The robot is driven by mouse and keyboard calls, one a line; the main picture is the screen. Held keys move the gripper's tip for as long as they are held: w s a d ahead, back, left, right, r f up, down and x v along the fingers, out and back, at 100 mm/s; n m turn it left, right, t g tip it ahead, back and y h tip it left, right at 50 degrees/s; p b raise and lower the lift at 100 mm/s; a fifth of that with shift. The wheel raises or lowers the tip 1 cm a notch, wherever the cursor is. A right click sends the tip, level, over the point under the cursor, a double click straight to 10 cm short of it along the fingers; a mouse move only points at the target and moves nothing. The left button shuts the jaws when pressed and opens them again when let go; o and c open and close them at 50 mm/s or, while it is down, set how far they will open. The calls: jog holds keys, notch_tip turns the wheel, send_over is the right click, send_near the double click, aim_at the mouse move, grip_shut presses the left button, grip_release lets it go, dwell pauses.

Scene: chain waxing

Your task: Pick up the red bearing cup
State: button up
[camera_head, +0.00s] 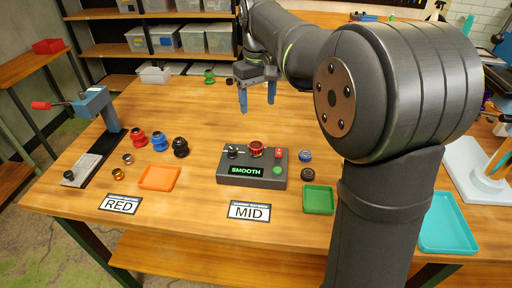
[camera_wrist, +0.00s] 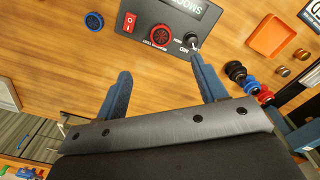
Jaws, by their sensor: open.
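A red round ribbed piece, which looks like the red bearing cup (camera_head: 256,148), sits on top of the dark grey test box (camera_head: 237,180), between a black knob and a red switch. It also shows in the wrist view (camera_wrist: 160,38), beyond the fingertips and between their lines. My gripper (camera_head: 257,98) is open and empty, above the table and behind the box. In the wrist view its two blue fingers (camera_wrist: 160,72) are wide apart and touch nothing. The box's display reads SMOOTH. A red spool-shaped hub (camera_head: 139,137) stands at the left beside a blue and a black one.
Blue (camera_head: 305,156) and black (camera_head: 307,174) round pieces lie right of the box. A green tray (camera_head: 318,199) and an orange tray (camera_head: 159,177) flank it. Cards read RED (camera_head: 119,204) and MID (camera_head: 249,212). A blue clamp stand (camera_head: 92,103) is at left.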

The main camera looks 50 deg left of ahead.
send_over(256, 145)
jog(key=f, duration=1)
jog(key=shift+d, duration=0.35)
jog(key=shift+a+f, duration=0.25)
jog(key=shift+f, duration=1.05)
jog(key=shift+a+f, duration=0.2)
jog(key=shift+f, duration=1.05)
jog(key=c, duration=1.2)
jog(key=shift+r, duration=0.1)
notch_tip(256, 145, up, 4)
jog(key=w+d+r, duration=0.2)
jog(key=d, duration=0.1)
jog(key=w+d+r, duration=0.2)
jog(key=d, duration=0.1)
jog(key=w+d+r, duration=0.2)
jog(key=d, duration=0.1)
jog(key=shift+w+d+r, duration=0.3)
jog(key=shift+d+r, duration=0.05)
jog(key=shift+r, duration=0.05)
